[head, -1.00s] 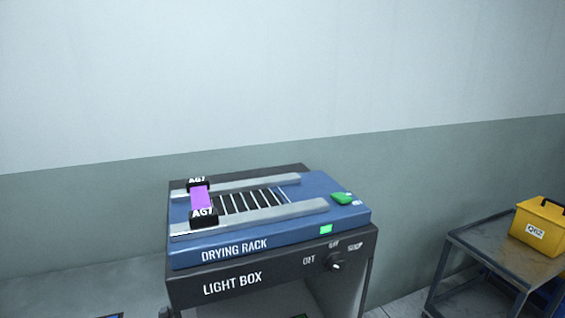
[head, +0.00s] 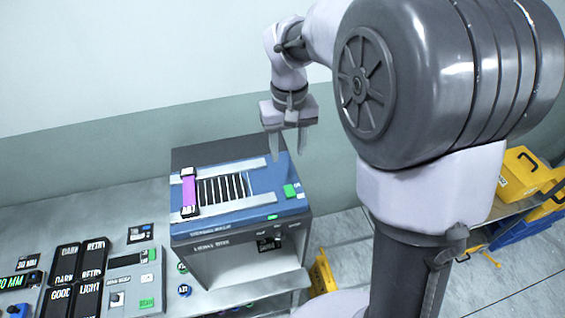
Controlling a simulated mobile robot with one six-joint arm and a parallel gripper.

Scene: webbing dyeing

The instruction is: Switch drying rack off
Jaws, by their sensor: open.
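The drying rack (head: 262,206) is a blue panel on top of the dark light box (head: 222,262). It has two grey rails and a dark slatted middle. A green rocker switch (head: 290,191) sits at its right end, and a small lit green indicator (head: 272,217) is on its front edge. My gripper (head: 288,158) is open and empty, fingers pointing down, above the rack's right end near the switch. It appears apart from the switch.
A grey bench (head: 210,302) extends left with several dark labelled blocks (head: 62,263) and a control panel (head: 133,284). A knob (head: 268,243) is on the light box front. A yellow case (head: 520,172) is at right, partly behind my arm.

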